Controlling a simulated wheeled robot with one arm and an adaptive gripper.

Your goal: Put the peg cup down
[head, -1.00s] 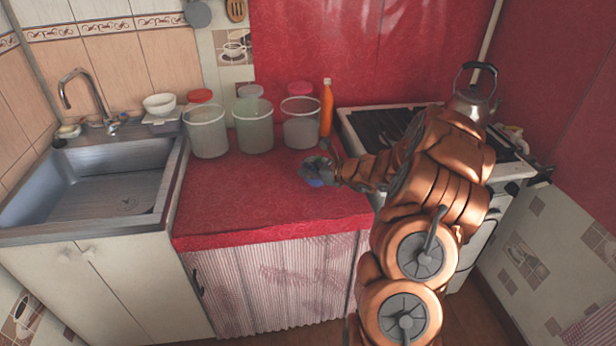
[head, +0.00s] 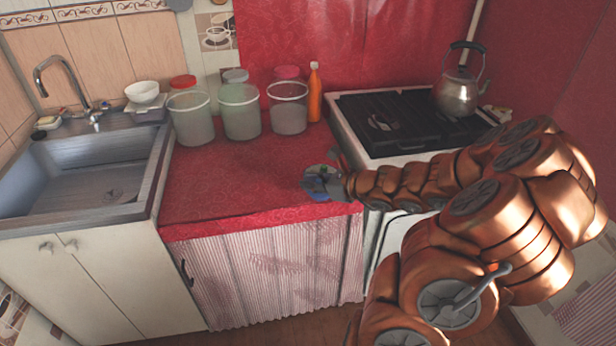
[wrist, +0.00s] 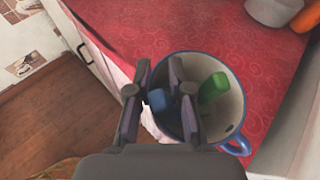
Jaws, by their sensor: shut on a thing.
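The peg cup (wrist: 232,104) is pale inside, with a blue rim and a blue handle at the lower right in the wrist view. A green peg (wrist: 212,88) and a blue peg (wrist: 157,99) show inside it. My gripper (wrist: 158,82) is shut on the cup's left wall, one finger inside and one outside. In the head view my gripper (head: 322,180) is at the red counter's front right corner, and mostly hides the cup. I cannot tell whether the cup's base touches the counter (head: 225,185).
Three tall translucent containers (head: 241,112) and an orange bottle (head: 314,93) stand along the counter's back. A stove (head: 400,125) with a kettle (head: 459,92) is right, a sink (head: 95,185) left. The counter's middle and front are clear.

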